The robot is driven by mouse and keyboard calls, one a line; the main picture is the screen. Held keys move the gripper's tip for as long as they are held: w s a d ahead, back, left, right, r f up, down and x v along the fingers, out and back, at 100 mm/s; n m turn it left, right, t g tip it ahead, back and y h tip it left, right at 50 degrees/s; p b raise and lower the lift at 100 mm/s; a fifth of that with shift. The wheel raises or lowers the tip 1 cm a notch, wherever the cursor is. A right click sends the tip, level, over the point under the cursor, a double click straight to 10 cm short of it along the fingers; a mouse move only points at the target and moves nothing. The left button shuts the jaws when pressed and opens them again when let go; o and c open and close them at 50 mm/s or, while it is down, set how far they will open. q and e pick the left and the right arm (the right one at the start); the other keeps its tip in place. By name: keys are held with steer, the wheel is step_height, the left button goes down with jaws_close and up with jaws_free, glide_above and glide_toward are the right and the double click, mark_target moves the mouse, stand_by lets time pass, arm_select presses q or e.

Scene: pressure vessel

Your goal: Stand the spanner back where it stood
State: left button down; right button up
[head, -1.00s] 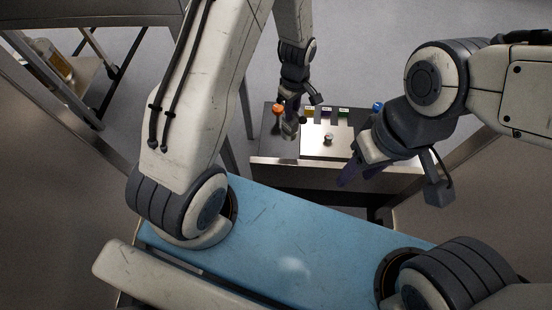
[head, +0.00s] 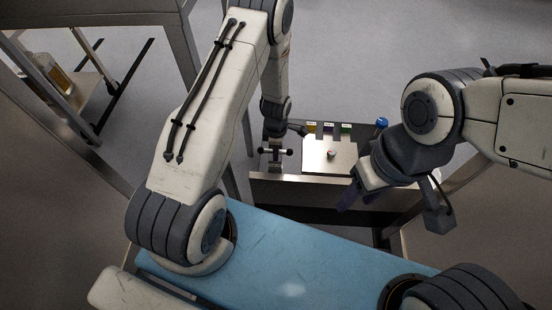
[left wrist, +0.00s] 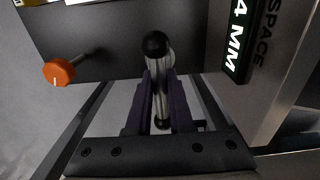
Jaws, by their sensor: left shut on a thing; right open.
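The spanner (head: 275,154) shows in the head view as a small metal tool with a crossbar ending in black balls, over the left front of the work station. In the left wrist view the spanner (left wrist: 159,76) is a silver bar with a black ball at its far end, lying between the purple fingers. My left gripper (left wrist: 161,98) is shut on it. I cannot tell whether the spanner's foot touches the station. My right gripper (head: 353,190) is open and empty at the station's front right.
The dark station (head: 365,130) carries a bright plate with a small knob (head: 332,154), coloured labels and a blue knob (head: 382,122). An orange knob (left wrist: 58,72) and a "4 MM" block (left wrist: 236,42) lie close to the left gripper. A blue surface (head: 270,250) is in front.

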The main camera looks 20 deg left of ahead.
mark_target(274, 167)
arm_select(q)
steer(key=shift+f+b, duration=0.45)
steer(key=shift+f, duration=1.05)
steer(key=shift+f, duration=0.2)
steer(key=c, duration=0.8)
jaws_free()
